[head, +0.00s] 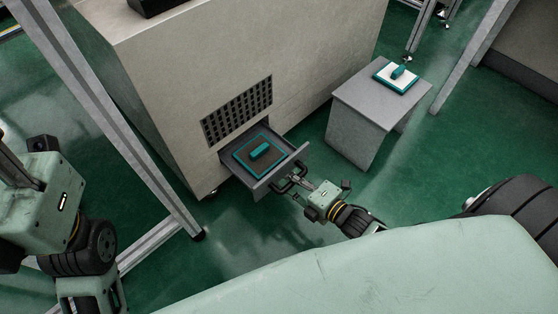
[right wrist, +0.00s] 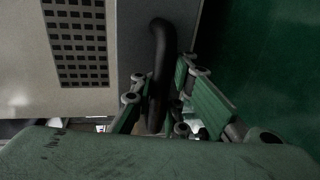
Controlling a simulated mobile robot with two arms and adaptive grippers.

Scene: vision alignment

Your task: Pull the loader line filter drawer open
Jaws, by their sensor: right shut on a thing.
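The loader line filter drawer (head: 264,187) sticks out of the lower front of a large beige cabinet. Inside it lies a dark filter with a teal frame and teal handle (head: 261,151). My right gripper (head: 293,184) is at the drawer's front, shut on its black handle. In the right wrist view the black handle (right wrist: 159,70) runs down between the two fingers of the right gripper (right wrist: 157,112). My left arm is at the left edge of the head view; its gripper fingers cannot be made out there.
The beige cabinet (head: 160,80) has a dark vent grille (head: 237,110) above the drawer. To the right, a grey stand (head: 355,110) carries a white filter with a teal frame (head: 387,81). A metal frame post (head: 110,115) stands at the left. Green floor is clear between cabinet and stand.

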